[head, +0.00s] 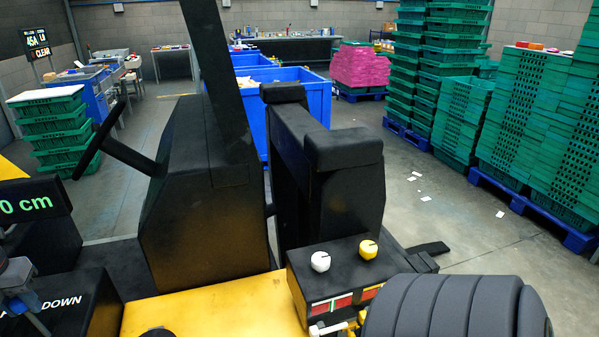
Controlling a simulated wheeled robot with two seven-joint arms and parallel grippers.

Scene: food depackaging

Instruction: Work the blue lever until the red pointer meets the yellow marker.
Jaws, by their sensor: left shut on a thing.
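My left gripper (20,287) is at the lower left edge, over a black panel lettered "DOWN" (58,304). It is shut on a small blue part (32,301), which looks like the blue lever; the gripper hides most of it. A black display (35,206) above it shows green text ending in "0 cm", its left side cut off by the frame. I cannot make out a red pointer or a yellow marker. My right gripper is not in view.
A black control box (318,282) with a white knob (320,261) and a yellow knob (368,250) stands at the middle right. A dark ribbed cushion (455,308) fills the lower right. Beyond are blue bins (312,92) and stacked green crates (530,120). The floor between is mostly clear.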

